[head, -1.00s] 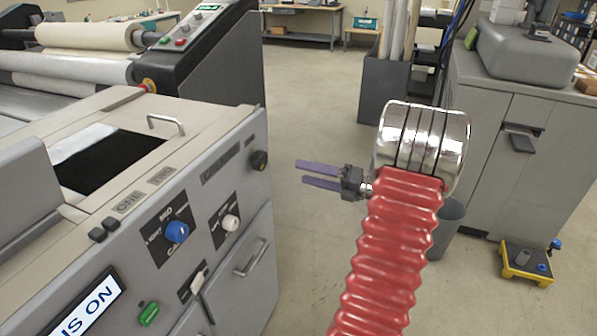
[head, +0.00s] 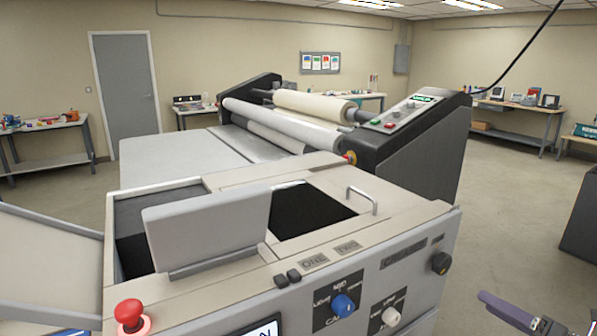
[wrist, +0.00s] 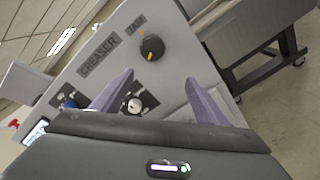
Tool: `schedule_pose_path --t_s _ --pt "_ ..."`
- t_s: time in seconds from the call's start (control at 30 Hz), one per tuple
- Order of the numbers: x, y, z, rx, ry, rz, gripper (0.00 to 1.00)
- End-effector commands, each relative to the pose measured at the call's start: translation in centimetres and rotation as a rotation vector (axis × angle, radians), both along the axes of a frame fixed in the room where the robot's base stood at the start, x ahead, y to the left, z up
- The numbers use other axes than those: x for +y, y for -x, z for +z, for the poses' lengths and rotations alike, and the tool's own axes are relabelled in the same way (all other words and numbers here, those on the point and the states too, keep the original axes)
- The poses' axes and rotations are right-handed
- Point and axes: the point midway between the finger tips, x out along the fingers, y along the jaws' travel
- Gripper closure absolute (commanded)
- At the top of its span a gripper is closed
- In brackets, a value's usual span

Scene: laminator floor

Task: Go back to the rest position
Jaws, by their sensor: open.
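My gripper (head: 490,308) shows at the lower right of the head view, partly cut off by the bottom edge. It is beside the right end of the grey machine's control panel (head: 400,262). In the wrist view my gripper (wrist: 158,80) has its two purple fingers spread, with nothing between them. Beyond the fingers is the machine's panel with a black knob (wrist: 152,47) and a white knob (wrist: 134,105). The fingers appear apart from the panel, but the exact gap is hard to tell. Most of my arm is out of the head view.
The grey machine (head: 235,247) has a raised flap, a red button (head: 130,314) and a blue knob (head: 343,305). A roller laminator (head: 400,140) stands behind it. A dark bin (head: 582,222) is at the right edge. Floor (head: 510,215) is clear between laminator and bin.

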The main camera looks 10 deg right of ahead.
Motion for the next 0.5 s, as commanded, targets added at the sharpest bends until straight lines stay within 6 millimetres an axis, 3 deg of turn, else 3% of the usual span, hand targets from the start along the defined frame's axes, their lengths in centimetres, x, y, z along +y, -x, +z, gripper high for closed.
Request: schedule_pose_path --t_s 0.1,0.2,0.5 --pt "1.8 1.0 -3.3 0.047 0.166 0.067 0.33" --pt "3.8 2.3 -5.2 0.080 0.335 0.155 0.33" --pt "12.7 4.7 -7.3 0.080 0.894 0.613 0.33"
